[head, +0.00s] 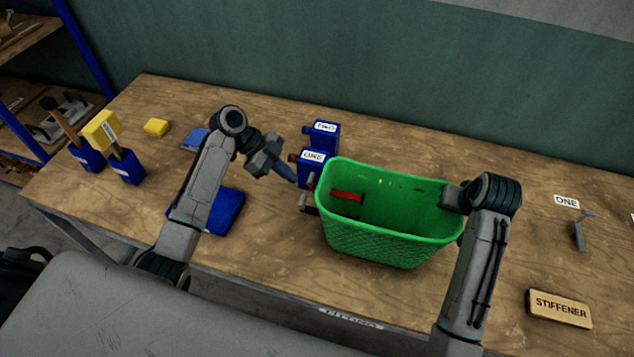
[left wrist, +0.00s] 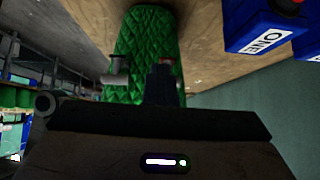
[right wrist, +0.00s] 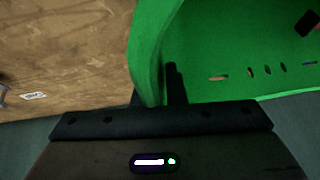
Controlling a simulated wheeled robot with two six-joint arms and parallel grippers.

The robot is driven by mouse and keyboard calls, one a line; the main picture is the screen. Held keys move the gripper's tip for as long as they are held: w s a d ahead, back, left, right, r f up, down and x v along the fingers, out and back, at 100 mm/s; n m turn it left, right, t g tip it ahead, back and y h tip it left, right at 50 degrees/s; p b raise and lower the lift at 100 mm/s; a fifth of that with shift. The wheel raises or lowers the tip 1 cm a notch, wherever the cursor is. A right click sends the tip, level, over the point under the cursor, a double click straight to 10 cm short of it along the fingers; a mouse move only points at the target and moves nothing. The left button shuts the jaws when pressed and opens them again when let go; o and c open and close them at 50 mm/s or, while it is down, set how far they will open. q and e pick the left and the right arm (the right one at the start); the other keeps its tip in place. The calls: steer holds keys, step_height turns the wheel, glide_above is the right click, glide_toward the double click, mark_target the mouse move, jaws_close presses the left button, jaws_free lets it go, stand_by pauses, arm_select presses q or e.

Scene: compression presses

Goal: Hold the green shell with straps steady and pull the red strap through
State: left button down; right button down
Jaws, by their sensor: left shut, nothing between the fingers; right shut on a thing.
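The green shell (head: 375,245) is a quilted, open-topped basket standing upright on the bench. The red strap (head: 347,195) shows as a short band inside its left end. A bit of red (left wrist: 166,61) shows just beyond my left fingertips in the left wrist view, at the shell's outer end. My left gripper (head: 287,173) is shut and empty, left of the shell and apart from it. My right gripper (right wrist: 165,88) is shut on the shell's right end wall, with a finger inside the rim. The strap's passage through the wall is hard to make out.
Blue blocks labelled ONE (head: 312,170) and TWO (head: 324,133) stand close behind the left fingers. A metal knob (left wrist: 115,74) sticks out at the shell's left end. A STIFFENER plate (head: 560,308) lies at right. Blue holders (head: 127,168) stand far left.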

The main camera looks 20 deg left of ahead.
arm_select(q)
steer(key=shift+w+a+f, duration=0.1)
steer(key=shift+a+f, duration=0.05)
steer(key=shift+a, duration=0.55)
steer(key=shift+a+f, duration=0.1)
steer(key=shift+a, duration=0.55)
steer(key=shift+a, duration=0.15)
steer(key=a, duration=0.7)
steer(key=shift+a, duration=0.25)
stand_by(1.5)
steer(key=shift+a, duration=0.15)
stand_by(0.3)
steer(key=a, duration=0.7)
steer(key=shift+a, duration=0.25)
stand_by(1.6)
steer(key=shift+a, duration=0.15)
steer(key=c, duration=1.7)
jaws_free()
